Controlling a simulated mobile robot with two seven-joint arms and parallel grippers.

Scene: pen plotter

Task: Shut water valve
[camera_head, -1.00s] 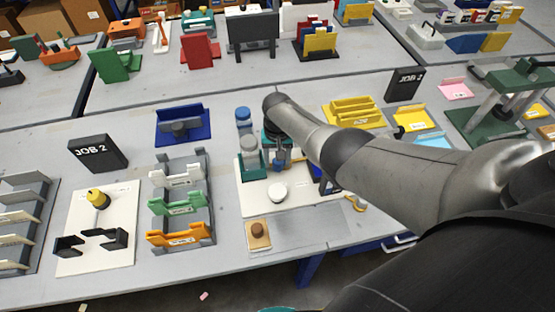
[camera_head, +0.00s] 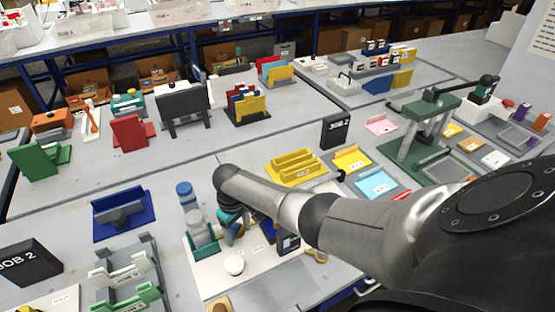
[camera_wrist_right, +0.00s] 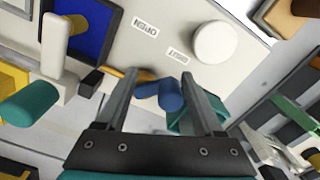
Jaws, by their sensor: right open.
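A white board (camera_head: 212,281) stands on the bench at the lower middle of the head view. My right arm reaches over it, and my right gripper (camera_wrist_right: 158,76) points down at it, open. In the wrist view, a blue knob-like handle (camera_wrist_right: 168,96) shows between the fingers, possibly the valve's. I cannot tell whether the fingers touch it. Two printed labels (camera_wrist_right: 146,27) lie on the board just beyond the fingertips; one seems to read OPEN. My arm and gripper hide the handle in the head view. My left gripper is not in view.
A round white knob (camera_head: 234,265) sits on the board near the gripper; it also shows in the wrist view (camera_wrist_right: 215,43). A yellow tray (camera_head: 296,167) and a blue holder (camera_head: 122,212) are nearby.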

